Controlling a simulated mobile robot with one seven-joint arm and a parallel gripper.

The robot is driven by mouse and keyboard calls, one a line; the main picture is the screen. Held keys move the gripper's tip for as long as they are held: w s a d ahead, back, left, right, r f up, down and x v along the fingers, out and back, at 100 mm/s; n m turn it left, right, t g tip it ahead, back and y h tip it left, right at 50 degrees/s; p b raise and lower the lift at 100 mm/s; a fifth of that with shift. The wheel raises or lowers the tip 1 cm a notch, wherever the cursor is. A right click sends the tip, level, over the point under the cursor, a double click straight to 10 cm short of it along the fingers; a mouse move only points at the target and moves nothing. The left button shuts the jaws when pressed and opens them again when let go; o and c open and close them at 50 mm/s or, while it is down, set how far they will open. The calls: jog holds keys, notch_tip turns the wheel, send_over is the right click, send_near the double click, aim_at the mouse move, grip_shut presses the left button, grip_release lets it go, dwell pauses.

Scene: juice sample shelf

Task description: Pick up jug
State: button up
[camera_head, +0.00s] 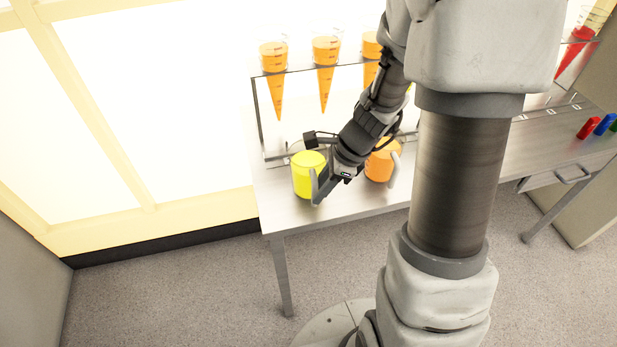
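A yellow jug (307,174) stands upright at the left end of the steel table (345,205). An orange jug (379,166) with a pale handle stands to its right, partly hidden behind my arm. My gripper (318,183) is low at the right side of the yellow jug, by its handle. The fingers overlap the handle in the picture, and I cannot tell whether they touch or hold it. The finger gap is too small and hidden to judge.
A clear rack (257,112) with several cones of orange liquid stands behind the jugs. A red cone (576,50) stands at the far right. Small red (588,128) and blue (605,124) items lie at the table's right. A bright wall (130,120) borders the left.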

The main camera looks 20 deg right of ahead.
jog(key=b+x, duration=0.1)
jog(key=x, duration=0.2)
jog(key=shift+a+f, duration=0.15)
jog(key=shift+f, duration=0.1)
jog(key=shift+r, duration=0.1)
grip_shut()
dwell(1.0)
